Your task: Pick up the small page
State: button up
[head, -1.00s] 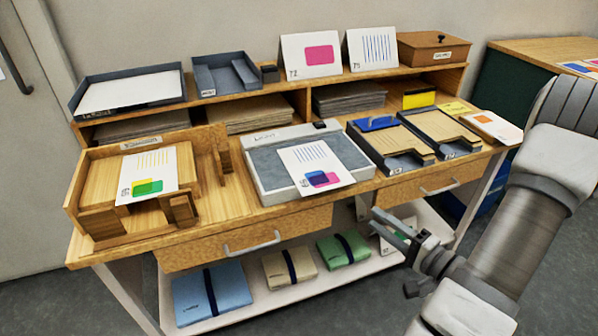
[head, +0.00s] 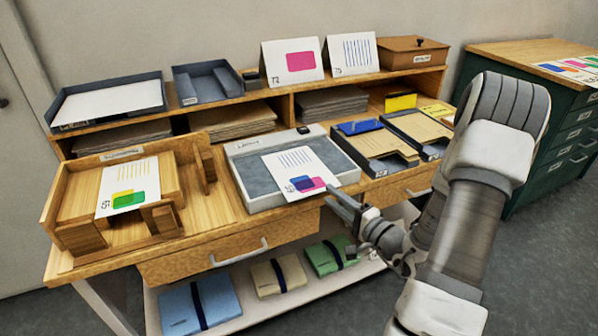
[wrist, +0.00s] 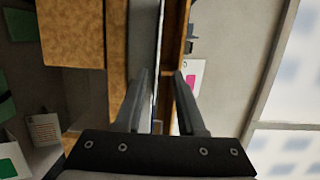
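A white page (head: 300,172) with thin lines and blue and pink blocks lies on the grey light box (head: 245,187), its near right corner past the front edge. A second white page (head: 128,187) with yellow lines and a green block lies in the wooden jig at left. I cannot tell which is smaller. My gripper (head: 345,210) is just in front of the light box's front right corner, close to the first page's near corner. In the wrist view my gripper (wrist: 162,100) has its fingers apart, with a thin pale edge running between them; contact cannot be told.
The wooden jig (head: 60,215) has raised walls and blocks. Two dark trays (head: 375,165) hold tan sheets right of the light box. Standing cards (head: 295,62) and a brown box (head: 412,55) top the shelf. A drawer handle (head: 240,254) projects below the table edge.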

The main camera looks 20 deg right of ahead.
aim_at(320, 190)
jog(key=x, duration=0.5)
jog(key=shift+s+a+f+b, duration=0.1)
jog(key=shift+a+f+b, duration=0.05)
jog(key=shift+f+b, duration=0.15)
grip_shut()
